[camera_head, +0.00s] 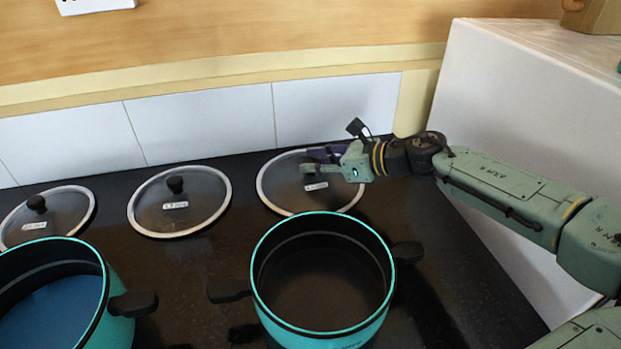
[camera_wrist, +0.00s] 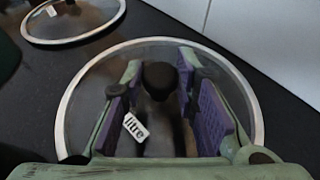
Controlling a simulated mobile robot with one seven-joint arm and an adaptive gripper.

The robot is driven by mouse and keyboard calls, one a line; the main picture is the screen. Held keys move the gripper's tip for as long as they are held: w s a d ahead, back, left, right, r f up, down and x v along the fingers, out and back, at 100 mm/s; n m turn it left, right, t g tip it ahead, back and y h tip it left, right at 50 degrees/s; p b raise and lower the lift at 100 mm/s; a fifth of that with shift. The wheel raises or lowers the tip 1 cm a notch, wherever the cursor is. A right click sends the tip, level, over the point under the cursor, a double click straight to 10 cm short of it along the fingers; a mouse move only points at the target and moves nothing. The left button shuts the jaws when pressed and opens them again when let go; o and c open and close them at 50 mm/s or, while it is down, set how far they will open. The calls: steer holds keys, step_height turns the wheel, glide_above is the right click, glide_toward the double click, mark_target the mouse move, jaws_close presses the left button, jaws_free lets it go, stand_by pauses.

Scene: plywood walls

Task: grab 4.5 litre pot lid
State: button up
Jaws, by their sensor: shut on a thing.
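The right-hand glass pot lid (camera_head: 283,190) has a pale rim and lies on the dark counter against the tiles. It fills the middle of the wrist view (camera_wrist: 95,82), with its black knob (camera_wrist: 160,78) between the purple finger pads. Its white label (camera_wrist: 135,128) reads "litre"; I cannot read the number. My gripper (camera_head: 316,168) reaches in from the right over this lid and is shut on its knob. In the head view my fingers hide most of the knob. The lid appears to rest on the counter.
Two similar lids lie to the left, a middle one (camera_head: 152,205) and a far-left one (camera_head: 72,208). A teal pot (camera_head: 262,300) stands in front of the held lid, another (camera_head: 118,328) at lower left. A white block (camera_head: 500,110) stands at right.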

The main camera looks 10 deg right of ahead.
jaws_close()
steer(key=shift+a+r, duration=0.1)
steer(key=shift+r, duration=0.1)
stand_by(0.7)
